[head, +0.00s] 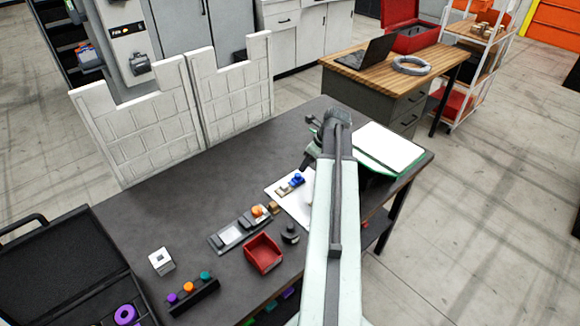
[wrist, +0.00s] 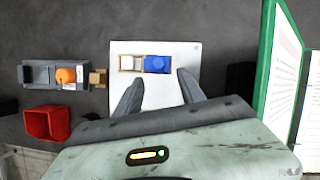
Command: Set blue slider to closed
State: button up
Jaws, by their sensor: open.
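The blue slider (wrist: 156,64) sits at the right end of a short tan track (wrist: 131,63) on a white board (wrist: 186,83) in the wrist view. A small whitish block fills part of the track to its left. In the head view the blue slider (head: 297,180) shows on the white board (head: 275,191), partly covered by my arm. My gripper (wrist: 158,88) is open and empty above the board, its fingertips apart and just on the near side of the slider. Contact between fingers and slider is not visible.
A grey fixture with an orange knob (wrist: 66,75) and a red bin (wrist: 48,122) lie left of the board. In the head view a white cube (head: 162,261) and an open black case (head: 62,262) occupy the table's left side.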

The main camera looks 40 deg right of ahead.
aim_at(298, 175)
jog(key=b+x, duration=0.7)
jog(key=x, duration=0.1)
jog(key=shift+w+a, duration=0.1)
jog(key=shift+a, duration=0.1)
jog(key=shift+r, duration=0.15)
grip_shut()
dwell(1.0)
